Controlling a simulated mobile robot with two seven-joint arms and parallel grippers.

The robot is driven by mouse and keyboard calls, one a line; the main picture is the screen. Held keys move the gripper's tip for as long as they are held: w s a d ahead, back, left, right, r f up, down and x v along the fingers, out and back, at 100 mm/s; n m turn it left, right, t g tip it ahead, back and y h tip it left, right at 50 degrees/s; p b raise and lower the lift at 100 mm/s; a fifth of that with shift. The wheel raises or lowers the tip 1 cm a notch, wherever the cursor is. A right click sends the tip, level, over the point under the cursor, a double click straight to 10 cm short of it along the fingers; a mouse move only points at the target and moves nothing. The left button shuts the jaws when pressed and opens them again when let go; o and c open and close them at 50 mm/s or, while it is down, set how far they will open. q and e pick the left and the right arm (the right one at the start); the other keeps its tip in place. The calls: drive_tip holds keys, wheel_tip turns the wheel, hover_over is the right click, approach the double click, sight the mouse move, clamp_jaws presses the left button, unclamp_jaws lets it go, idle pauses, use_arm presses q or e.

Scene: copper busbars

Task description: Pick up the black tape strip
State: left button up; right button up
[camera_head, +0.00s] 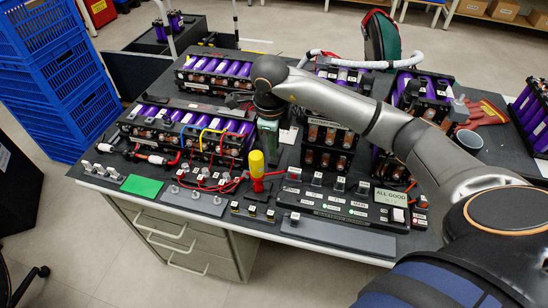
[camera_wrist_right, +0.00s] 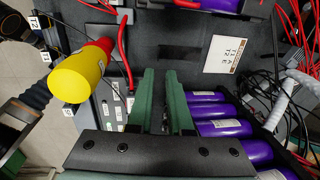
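A flat dark strip (camera_wrist_right: 180,52), which looks like the black tape strip, lies on the grey surface just beyond my fingertips in the right wrist view. I cannot pick it out in the head view, where my right arm and gripper cover that area. My right gripper (camera_head: 268,140) points down between the battery modules. In the right wrist view its two green fingers (camera_wrist_right: 160,75) stand a small gap apart, and I see nothing held between them. The strip is apart from the fingers in the picture.
A yellow-and-red screwdriver (camera_head: 257,165) stands close beside the right gripper. Purple-cell battery modules (camera_head: 212,70) flank it, with red wires around. A labelled white card (camera_wrist_right: 229,53) lies right of the strip. A green pad (camera_head: 142,185) lies at the table's front left.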

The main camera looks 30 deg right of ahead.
sight(274, 169)
drive_tip(key=shift+w+d+f, duration=0.1)
drive_tip(key=shift+w+f, duration=0.05)
drive_tip(key=shift+f, duration=1.65)
drive_tip(key=shift+w+d+f, duration=0.1)
drive_tip(key=shift+f, duration=1.65)
clamp_jaws()
